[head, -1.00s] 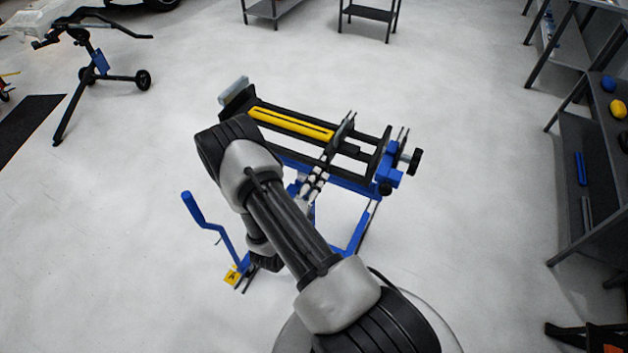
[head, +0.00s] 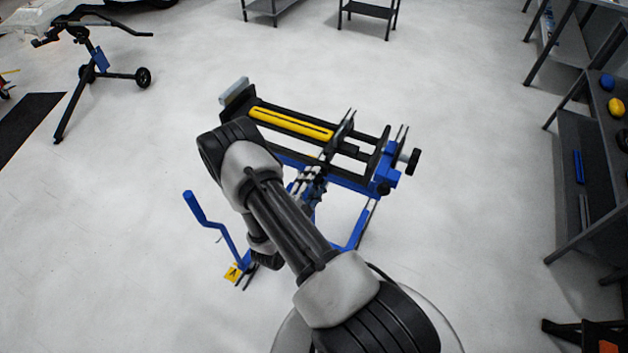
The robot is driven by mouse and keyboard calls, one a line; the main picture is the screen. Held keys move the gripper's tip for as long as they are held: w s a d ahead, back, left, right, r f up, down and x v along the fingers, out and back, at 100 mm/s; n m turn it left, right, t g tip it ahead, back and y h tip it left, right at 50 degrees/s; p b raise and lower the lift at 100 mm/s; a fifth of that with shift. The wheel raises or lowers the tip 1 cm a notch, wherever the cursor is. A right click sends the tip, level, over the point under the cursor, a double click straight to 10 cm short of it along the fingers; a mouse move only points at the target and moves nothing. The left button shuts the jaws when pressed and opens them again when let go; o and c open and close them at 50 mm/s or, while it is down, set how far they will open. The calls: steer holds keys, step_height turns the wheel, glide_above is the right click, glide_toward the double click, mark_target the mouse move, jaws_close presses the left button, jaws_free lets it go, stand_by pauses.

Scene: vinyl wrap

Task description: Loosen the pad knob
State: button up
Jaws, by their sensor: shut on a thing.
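A blue and black stand is in the middle of the head view, with a yellow strip (head: 290,123) along its black frame. My gripper (head: 313,178) is at the stand's near side, just right of my forearm, which hides part of my wrist. It is shut at the near end of a dark cross-arm (head: 336,138). The pad knob between the fingers is too small and covered to make out. Two other black knobs show at the stand's right end, one at the outer side (head: 414,162) and one lower (head: 385,188).
A dark shelf unit (head: 590,170) stands on the right. Another stand (head: 95,65) is at the upper left.

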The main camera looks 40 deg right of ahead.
steer(key=n, duration=1.1)
steer(key=shift+w+r+p, duration=0.1)
steer(key=shift+p, duration=0.3)
steer(key=shift+n, duration=0.4)
steer(key=o, duration=1.1)
steer(key=shift+c, duration=0.2)
steer(key=shift+a, duration=0.1)
steer(key=v, duration=1.2)
